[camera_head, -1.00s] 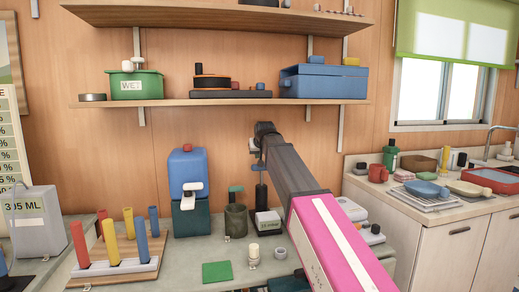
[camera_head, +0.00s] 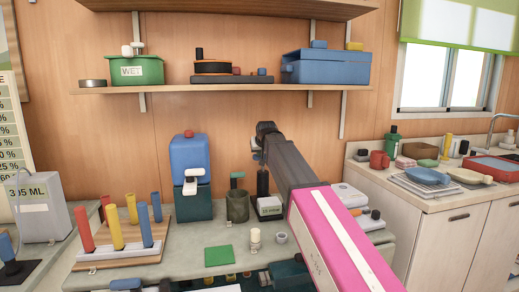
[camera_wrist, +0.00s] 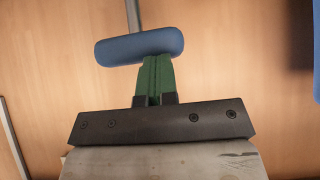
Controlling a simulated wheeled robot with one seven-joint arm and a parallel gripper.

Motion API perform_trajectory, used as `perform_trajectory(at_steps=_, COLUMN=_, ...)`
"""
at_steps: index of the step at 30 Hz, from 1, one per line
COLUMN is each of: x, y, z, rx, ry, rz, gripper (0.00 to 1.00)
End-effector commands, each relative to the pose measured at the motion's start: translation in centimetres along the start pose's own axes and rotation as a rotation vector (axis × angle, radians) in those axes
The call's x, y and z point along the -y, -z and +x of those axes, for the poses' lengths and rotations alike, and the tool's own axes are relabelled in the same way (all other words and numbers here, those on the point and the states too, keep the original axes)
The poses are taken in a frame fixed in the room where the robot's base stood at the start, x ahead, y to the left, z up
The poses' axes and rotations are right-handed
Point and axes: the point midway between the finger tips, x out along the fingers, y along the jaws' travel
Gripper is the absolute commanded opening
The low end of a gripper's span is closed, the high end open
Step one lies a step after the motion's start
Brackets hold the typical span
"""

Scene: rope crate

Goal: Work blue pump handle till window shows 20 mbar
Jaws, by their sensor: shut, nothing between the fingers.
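The blue pump handle (camera_wrist: 140,46) is a rounded crossbar in the wrist view, in front of the wooden wall. My gripper (camera_wrist: 157,60) has its green fingers shut together and empty. The tips overlap the lower edge of the bar in the picture; I cannot tell if they touch it. In the head view the pump (camera_head: 268,207) stands on the counter, a pale box with a dark upright rod (camera_head: 262,184). Its window text is too small to read surely. My gripper (camera_head: 258,150) is above the pump, and the arm hides most of the handle there.
A dark green pot (camera_head: 237,206) and a blue-and-green dispenser (camera_head: 191,175) stand left of the pump. A white cylinder (camera_head: 255,240), a grey ring (camera_head: 281,238) and a green square (camera_head: 218,255) lie in front. A shelf (camera_head: 215,88) runs above.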

Motion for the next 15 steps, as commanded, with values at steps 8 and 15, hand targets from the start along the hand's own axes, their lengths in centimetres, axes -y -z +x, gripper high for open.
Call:
perform_trajectory(at_steps=8, x=0.0, y=-3.5, z=3.4, rx=0.002, ry=0.0, rz=0.0, gripper=0.0)
perform_trajectory(at_steps=15, x=0.0, y=-3.9, z=3.9, rx=0.0, ry=0.0, rz=0.0, gripper=0.0)
